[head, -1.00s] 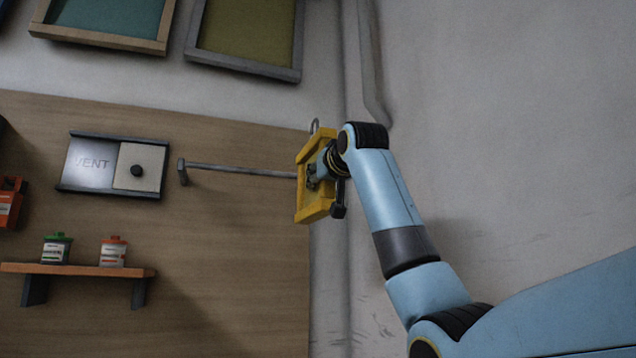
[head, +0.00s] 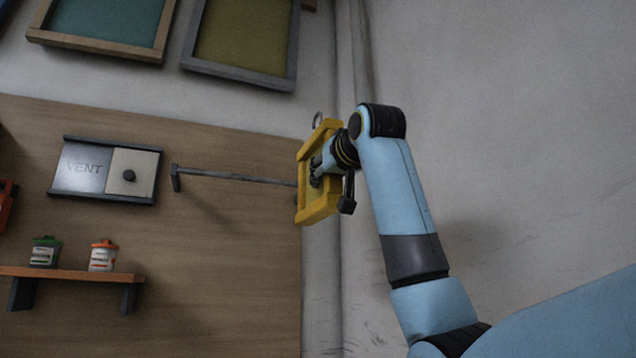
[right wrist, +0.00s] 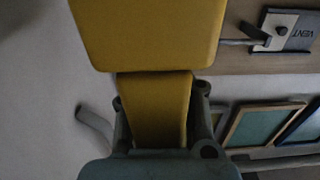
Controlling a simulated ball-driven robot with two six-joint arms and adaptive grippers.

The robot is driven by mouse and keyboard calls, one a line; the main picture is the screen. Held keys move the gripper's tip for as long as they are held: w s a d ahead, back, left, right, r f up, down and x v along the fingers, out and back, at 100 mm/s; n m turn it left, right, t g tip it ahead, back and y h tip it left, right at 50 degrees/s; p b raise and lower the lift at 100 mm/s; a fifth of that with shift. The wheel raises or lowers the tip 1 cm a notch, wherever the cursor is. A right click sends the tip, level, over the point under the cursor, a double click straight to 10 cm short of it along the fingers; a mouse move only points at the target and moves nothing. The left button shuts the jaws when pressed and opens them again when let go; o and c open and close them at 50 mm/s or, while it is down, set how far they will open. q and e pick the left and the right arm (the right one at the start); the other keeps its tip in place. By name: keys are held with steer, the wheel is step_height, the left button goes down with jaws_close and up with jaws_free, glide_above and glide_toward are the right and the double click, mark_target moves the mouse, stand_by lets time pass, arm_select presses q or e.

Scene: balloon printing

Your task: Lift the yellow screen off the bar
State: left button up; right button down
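The yellow screen (head: 318,209) is a small frame with a metal hook on top, at the centre of the head view. My right gripper (head: 316,174) is shut on it. In the right wrist view, a yellow strip of the screen (right wrist: 155,105) sits between the fingers, below a wide yellow part. The grey metal bar (head: 235,179) runs along the wooden panel and meets the screen's left side at about mid-height. The hook shows above that line; whether the screen is clear of the bar, I cannot tell. My left gripper is out of view.
A VENT plate with a sliding cover (head: 133,172) is on the panel (head: 220,280) at left. Below it, a shelf (head: 75,275) holds two small jars. Framed screens (head: 240,40) hang above. The wall right of my arm is bare.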

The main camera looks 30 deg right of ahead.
steer(key=shift+b+v, duration=0.45)
steer(key=shift+v, duration=2.15)
